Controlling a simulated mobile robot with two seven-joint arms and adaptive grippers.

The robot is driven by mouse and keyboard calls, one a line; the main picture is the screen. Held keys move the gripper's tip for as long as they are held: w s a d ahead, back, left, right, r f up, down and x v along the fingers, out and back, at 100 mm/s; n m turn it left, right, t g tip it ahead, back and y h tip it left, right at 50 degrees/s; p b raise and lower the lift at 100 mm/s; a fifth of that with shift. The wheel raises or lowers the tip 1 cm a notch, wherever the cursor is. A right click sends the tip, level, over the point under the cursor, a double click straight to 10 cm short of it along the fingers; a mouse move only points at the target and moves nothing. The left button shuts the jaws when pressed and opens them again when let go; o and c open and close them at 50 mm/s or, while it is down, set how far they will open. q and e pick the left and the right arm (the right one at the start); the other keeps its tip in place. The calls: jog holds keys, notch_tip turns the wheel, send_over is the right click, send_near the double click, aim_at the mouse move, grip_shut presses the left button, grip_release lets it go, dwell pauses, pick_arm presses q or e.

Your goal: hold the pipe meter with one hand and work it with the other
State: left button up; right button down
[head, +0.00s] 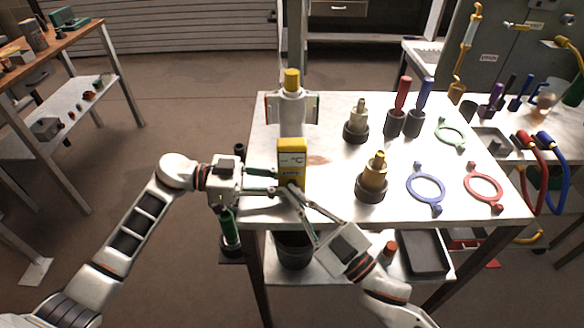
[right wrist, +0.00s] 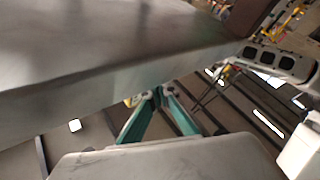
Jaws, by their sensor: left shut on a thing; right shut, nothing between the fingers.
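The pipe meter (head: 291,150) is a yellow, upright box with a pale display panel marked °C, at the front left of the metal table. My left gripper (head: 276,181) comes in from the left and is shut on the lower part of the meter. My right gripper (head: 290,187) reaches up from the lower right. Its closed fingertips are at the meter's lower front and cover part of it; I cannot tell whether they touch. In the right wrist view the green fingers of my right gripper (right wrist: 158,92) meet at their tips, with a small yellow patch beside them.
The table (head: 330,205) also holds a white device with a yellow cap (head: 292,108), brass fittings (head: 374,175), red and blue-handled tools, and ring wrenches (head: 426,186). A lower shelf carries a dark tray (head: 415,250). A wooden bench (head: 60,45) stands at the left.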

jog(key=shift+s, duration=0.4)
jog(key=s, duration=0.6)
dwell(0.3)
pick_arm(q)
jog(key=o, duration=1.1)
jog(key=shift+c, duration=0.2)
jog(key=shift+a, duration=0.1)
